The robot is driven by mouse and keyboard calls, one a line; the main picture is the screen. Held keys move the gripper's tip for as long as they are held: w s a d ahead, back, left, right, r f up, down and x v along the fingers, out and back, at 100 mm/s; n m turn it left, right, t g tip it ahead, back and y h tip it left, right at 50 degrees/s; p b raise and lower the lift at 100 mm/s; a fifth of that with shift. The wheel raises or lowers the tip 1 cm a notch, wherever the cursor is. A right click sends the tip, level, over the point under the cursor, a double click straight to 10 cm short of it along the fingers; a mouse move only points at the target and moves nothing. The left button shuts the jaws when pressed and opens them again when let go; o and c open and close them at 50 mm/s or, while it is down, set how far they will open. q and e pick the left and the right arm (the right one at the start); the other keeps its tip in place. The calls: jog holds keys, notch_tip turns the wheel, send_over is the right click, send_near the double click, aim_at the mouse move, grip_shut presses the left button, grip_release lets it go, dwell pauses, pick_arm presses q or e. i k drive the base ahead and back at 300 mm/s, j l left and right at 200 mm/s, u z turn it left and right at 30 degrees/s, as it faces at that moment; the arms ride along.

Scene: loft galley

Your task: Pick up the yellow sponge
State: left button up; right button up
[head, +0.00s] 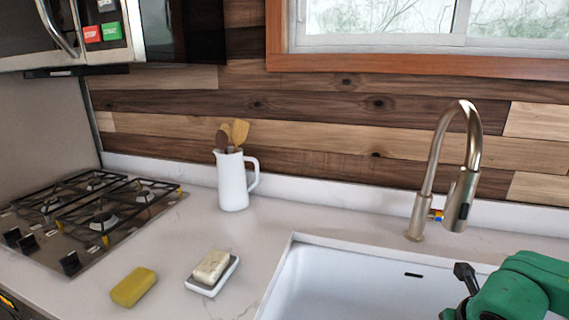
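My green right arm comes in at the lower right over the sink. Dark parts of my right gripper (461,292) show at its left end, partly cut off by the frame, so its opening is unclear. It is far to the right of the sponge. My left gripper is not in view.
A soap bar (211,266) sits on a white dish (203,289) just right of the sponge. A white jug (232,183) with utensils stands behind. The gas stove (85,225) is left, the sink (335,285) and tall faucet (430,180) right.

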aim_at(130, 290)
jog(key=k, duration=1.45)
